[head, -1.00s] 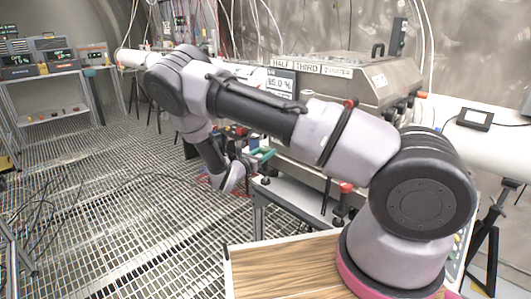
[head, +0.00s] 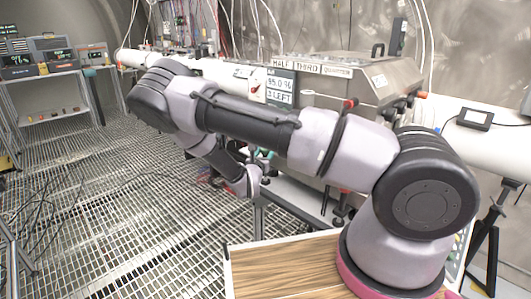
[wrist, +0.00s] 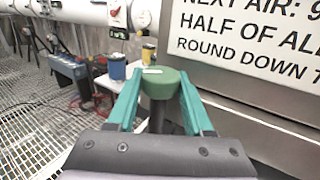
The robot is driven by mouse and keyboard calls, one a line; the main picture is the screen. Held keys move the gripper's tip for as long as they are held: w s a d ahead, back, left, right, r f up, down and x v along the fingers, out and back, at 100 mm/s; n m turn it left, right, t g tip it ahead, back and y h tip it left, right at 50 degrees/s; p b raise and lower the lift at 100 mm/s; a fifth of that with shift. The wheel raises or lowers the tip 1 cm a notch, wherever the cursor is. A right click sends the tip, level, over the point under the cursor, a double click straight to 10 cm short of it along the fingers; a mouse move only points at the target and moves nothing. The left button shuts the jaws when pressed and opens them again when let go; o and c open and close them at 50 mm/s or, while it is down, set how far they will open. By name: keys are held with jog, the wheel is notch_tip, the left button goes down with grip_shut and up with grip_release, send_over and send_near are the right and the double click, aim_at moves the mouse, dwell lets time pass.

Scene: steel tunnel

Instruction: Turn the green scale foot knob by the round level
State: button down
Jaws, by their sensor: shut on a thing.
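The green knob (wrist: 160,84) is a round cap with a pale mark on its top, on a dark stem, in the wrist view. My gripper (wrist: 160,80) has its two teal fingers on either side of the knob and is shut on it. In the head view my wrist hangs near the bench front, and I cannot make out the knob there. I cannot make out a round level in either view.
A steel panel with a printed sign (wrist: 247,32) stands close right of the knob. A blue canister (wrist: 117,68) and a yellow one (wrist: 149,53) stand behind it. In the head view a screen (head: 280,86) reads 95.0 % and 3 LEFT. Grating floor (head: 150,215) lies left.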

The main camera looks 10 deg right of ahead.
jog(key=shift+c, duration=1.5)
grip_release()
jog(key=v, duration=1)
jog(key=shift+s, duration=0.4)
jog(key=shift+a, duration=0.1)
